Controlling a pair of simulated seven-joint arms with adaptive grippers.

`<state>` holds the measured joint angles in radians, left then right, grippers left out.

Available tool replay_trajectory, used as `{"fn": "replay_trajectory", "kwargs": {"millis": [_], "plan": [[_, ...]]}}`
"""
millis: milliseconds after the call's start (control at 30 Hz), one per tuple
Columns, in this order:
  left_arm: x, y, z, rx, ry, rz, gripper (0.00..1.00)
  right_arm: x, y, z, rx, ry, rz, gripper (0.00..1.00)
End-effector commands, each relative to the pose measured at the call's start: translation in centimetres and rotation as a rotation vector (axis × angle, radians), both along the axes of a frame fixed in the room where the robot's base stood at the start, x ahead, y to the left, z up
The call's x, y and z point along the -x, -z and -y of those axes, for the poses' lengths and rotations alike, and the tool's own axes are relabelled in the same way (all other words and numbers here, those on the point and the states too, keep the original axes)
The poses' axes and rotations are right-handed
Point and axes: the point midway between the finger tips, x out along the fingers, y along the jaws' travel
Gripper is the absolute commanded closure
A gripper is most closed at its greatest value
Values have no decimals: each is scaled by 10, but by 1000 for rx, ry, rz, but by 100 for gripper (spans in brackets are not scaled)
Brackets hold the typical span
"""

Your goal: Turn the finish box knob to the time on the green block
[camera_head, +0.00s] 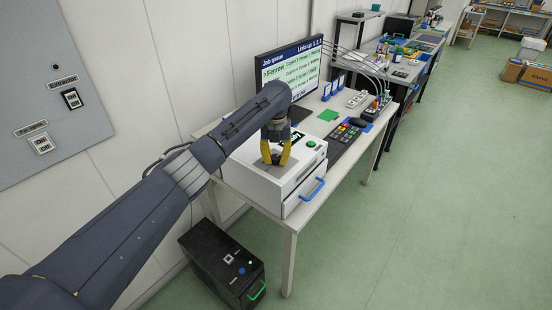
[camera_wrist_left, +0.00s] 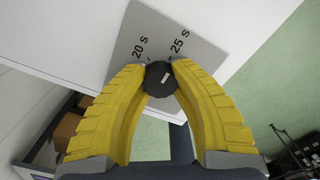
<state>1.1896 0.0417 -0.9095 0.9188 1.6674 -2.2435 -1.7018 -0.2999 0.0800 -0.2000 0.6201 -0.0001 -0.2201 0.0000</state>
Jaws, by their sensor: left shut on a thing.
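The finish box (camera_head: 262,187) is a white box on the near end of the table, with a green button and a blue-handled drawer. My left gripper (camera_head: 275,161) is over its grey top plate. In the left wrist view the black round knob (camera_wrist_left: 158,83) sits between the yellow fingertips of my left gripper (camera_wrist_left: 160,70), which are shut on it. The plate (camera_wrist_left: 190,42) reads "20 s" at left and "25 s" at right above the knob. The knob's short light mark tilts up and right. A flat green piece (camera_head: 327,115) lies behind the box; no time is readable on it.
A monitor (camera_head: 291,68) with a job queue stands behind the box. A keypad (camera_head: 347,132) with coloured keys lies to the right. A black case (camera_head: 222,265) with a green handle stands on the floor.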

Motion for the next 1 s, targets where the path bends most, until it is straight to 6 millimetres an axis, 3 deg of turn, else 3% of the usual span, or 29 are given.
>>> {"fn": "replay_trajectory", "kwargs": {"millis": [467,500,700,767,1000], "plan": [[2,2,1,2,14,-4,100,0,0,0,0,0,0,100],[2,2,1,2,14,-4,72,0,0,0,0,0,0,100],[1,1,1,1,12,-3,49,0,0,0,0,0,0,100],[1,1,0,1,12,-2,44,0,0,0,0,0,0,100],[0,0,0,0,11,-1,44,0,0,1,0,0,0,100]]}}
